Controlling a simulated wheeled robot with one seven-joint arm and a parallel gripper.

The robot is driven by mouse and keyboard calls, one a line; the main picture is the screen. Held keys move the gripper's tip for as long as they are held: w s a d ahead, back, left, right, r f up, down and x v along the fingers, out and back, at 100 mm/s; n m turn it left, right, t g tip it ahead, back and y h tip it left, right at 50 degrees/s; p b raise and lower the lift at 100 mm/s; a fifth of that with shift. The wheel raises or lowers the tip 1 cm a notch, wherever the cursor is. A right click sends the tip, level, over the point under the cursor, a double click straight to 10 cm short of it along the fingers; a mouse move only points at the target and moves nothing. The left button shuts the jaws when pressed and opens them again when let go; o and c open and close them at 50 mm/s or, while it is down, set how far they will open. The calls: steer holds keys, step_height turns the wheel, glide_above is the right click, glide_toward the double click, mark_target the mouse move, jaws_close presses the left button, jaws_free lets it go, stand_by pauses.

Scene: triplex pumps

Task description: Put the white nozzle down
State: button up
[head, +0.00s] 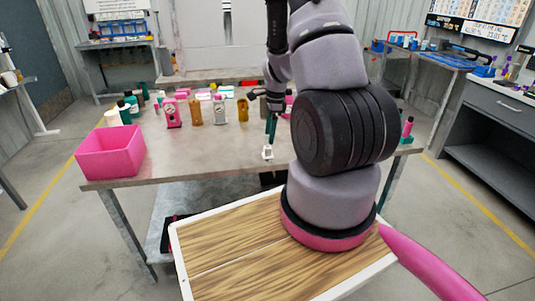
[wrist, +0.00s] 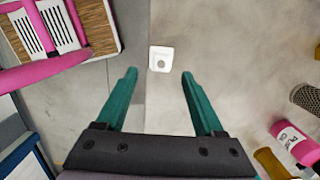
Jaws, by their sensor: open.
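The white nozzle (head: 267,153) is a small white piece near the front edge of the grey table (head: 225,160). In the wrist view the nozzle (wrist: 161,59) looks like a square with a round grey spot, close beside the table edge. My gripper (head: 270,130) points down above it, with teal fingers. In the wrist view my gripper (wrist: 159,73) is open, its fingertips spread on either side of the nozzle's line and apart from it. Nothing is held between the fingers. The exact height of the fingertips above the table is hard to tell.
A pink bin (head: 110,153) stands at the table's front left corner. Several bottles and pumps, such as a pink dial pump (head: 172,114) and an amber bottle (head: 195,112), line the back. The table's front middle is clear. A pink bottle (wrist: 295,142) lies at the wrist view's lower right.

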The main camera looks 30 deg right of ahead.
mark_target(268, 147)
steer(key=f, duration=0.7)
steer(key=shift+w+a, duration=0.25)
steer(key=shift+a, duration=0.1)
steer(key=shift+r, duration=0.1)
jaws_close()
